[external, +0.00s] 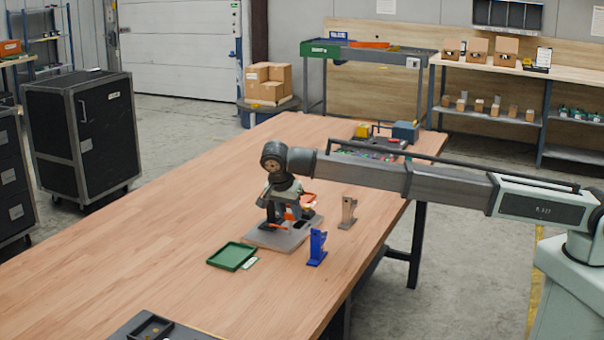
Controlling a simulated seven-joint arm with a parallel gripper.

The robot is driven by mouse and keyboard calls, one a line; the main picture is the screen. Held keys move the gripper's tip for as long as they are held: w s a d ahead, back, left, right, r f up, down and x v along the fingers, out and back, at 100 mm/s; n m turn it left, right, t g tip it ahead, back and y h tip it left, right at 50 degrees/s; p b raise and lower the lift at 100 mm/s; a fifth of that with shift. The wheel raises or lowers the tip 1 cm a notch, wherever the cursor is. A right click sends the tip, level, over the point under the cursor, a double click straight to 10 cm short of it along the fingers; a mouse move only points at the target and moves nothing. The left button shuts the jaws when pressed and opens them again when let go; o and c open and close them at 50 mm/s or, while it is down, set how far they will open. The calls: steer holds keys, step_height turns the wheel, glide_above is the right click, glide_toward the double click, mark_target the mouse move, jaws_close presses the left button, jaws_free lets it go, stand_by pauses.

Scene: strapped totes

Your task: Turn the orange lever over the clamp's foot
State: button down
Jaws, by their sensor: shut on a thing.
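A grey base plate (275,238) lies on the wooden table and carries a dark clamp, largely hidden behind my gripper. My gripper (281,212) points down over the plate and is shut on the orange lever (291,216), which shows as a small orange piece at the fingers. More orange shows just to the right, by the gripper's body; I cannot tell which part it belongs to. The clamp's foot and the exact angle of the lever over it are too small and covered to make out.
A blue bracket (317,248) and a brown-grey bracket (348,212) stand upright right of the plate. A green tray (232,256) lies in front, with a small label card beside it. A dark tray (370,145) with parts sits at the back. The table's left is clear.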

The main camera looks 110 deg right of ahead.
stand_by(0.4)
steer(key=c, duration=0.7)
jaws_free()
steer(key=v, duration=1.4)
